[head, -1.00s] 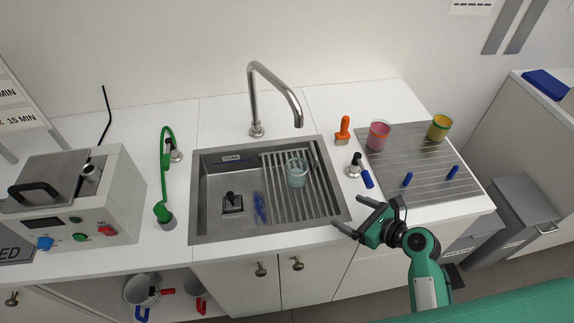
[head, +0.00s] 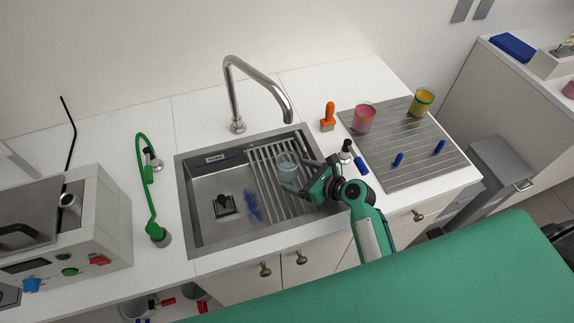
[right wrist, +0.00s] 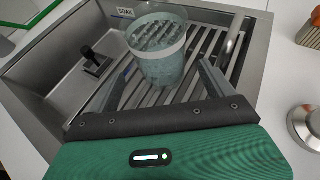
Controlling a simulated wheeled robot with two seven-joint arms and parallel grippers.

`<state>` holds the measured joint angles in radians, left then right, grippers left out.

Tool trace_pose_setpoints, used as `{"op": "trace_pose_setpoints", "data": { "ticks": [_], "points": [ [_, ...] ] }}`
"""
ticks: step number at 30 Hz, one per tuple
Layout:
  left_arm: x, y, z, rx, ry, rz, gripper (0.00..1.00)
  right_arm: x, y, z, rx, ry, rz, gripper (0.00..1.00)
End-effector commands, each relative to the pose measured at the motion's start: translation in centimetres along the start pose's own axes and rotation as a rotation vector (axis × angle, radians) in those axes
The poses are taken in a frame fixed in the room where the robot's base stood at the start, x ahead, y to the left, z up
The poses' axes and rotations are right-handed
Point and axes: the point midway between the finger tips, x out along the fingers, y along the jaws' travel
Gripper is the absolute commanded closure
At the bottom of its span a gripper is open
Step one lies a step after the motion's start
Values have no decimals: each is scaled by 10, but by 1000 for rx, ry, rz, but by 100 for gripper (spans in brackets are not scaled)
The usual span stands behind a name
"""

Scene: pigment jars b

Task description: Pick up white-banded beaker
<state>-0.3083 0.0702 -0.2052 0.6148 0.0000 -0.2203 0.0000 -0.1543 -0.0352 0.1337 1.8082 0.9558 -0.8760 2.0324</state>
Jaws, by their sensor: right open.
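The white-banded beaker (head: 287,166) is a clear, pale bluish glass with a whitish band near its rim. It stands upright on the slatted rack in the sink, and it also shows in the right wrist view (right wrist: 162,62). My right gripper (head: 294,176) is open at the near right side of the beaker. In the right wrist view its two fingers (right wrist: 166,84) point toward the beaker, one to each side of its lower part. Whether they touch the glass I cannot tell. My left gripper is not in view.
The steel sink (head: 205,235) holds a black drain plug (head: 224,205) and a blue item (head: 252,205). A tall faucet (head: 236,95) stands behind. A pink beaker (head: 363,118) and a yellow beaker (head: 422,102) stand on the drainboard (head: 410,165), right. An orange brush (head: 328,117) stands nearby.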

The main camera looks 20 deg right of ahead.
Motion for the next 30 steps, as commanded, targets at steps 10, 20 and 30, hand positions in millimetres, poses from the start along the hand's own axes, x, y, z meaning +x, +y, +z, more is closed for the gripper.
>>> {"op": "trace_pose_setpoints", "data": {
  "ticks": [10,20,30],
  "points": [
    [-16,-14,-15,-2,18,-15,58,33,-3,8,1,0,1,15],
    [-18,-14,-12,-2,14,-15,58,54,-3,3,1,2,-1,15],
    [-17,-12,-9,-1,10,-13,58,54,-3,3,1,2,-1,55]
  ]
}}
